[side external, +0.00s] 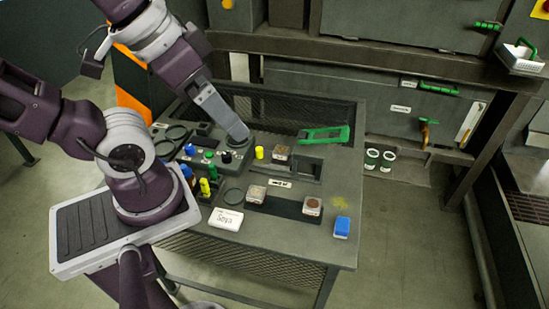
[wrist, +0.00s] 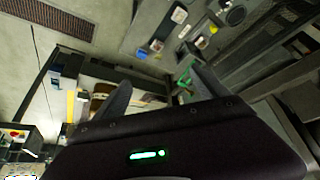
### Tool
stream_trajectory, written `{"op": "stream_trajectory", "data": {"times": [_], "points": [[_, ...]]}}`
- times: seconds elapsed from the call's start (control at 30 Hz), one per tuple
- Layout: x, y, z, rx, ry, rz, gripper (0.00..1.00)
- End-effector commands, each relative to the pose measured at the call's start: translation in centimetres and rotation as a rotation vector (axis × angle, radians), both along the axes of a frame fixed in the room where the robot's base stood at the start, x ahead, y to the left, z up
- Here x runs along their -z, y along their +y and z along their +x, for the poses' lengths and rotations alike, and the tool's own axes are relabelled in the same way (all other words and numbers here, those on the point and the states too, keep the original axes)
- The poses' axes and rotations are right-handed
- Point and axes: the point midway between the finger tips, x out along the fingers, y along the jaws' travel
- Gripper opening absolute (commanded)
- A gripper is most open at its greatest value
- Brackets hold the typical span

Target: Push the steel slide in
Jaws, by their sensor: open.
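I cannot tell for sure which part is the steel slide. A pale, slanted metal plate (side external: 470,122) sits on the right of the dark machine front, near an orange handle (side external: 425,132) and a green bar handle (side external: 437,88). My gripper (side external: 240,135) points down over the back left of the bench, well to the left of that plate. A green handle (wrist: 185,80) shows beyond the right finger.
Two white-rimmed cups (side external: 380,159) stand by the machine. Floor to the bench's right is clear.

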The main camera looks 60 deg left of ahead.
Motion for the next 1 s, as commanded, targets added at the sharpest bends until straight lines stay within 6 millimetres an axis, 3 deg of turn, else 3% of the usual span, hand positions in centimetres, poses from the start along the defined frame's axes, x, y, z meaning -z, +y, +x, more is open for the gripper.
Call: {"op": "stream_trajectory", "data": {"times": [0.23, 0.33, 0.43, 0.53, 0.67, 0.73, 0.9, 1.0], "points": [[0.0, 0.0, 0.0, 0.0, 0.0, 0.0, 0.83], [0.0, 0.2, 0.6, -0.004, 0.011, 0.006, 0.64], [0.3, 1.6, 3.9, -0.018, 0.07, 0.034, 0.44], [2.2, 4.8, 9.2, -0.031, 0.162, 0.067, 0.43], [7.5, 10.6, 15.2, -0.034, 0.281, 0.082, 0.43], [11.6, 14.1, 17.3, -0.03, 0.342, 0.073, 0.43], [21.9, 20.8, 18.6, -0.015, 0.449, 0.032, 0.43], [25.8, 22.7, 18.2, -0.006, 0.478, 0.011, 0.43]]}}
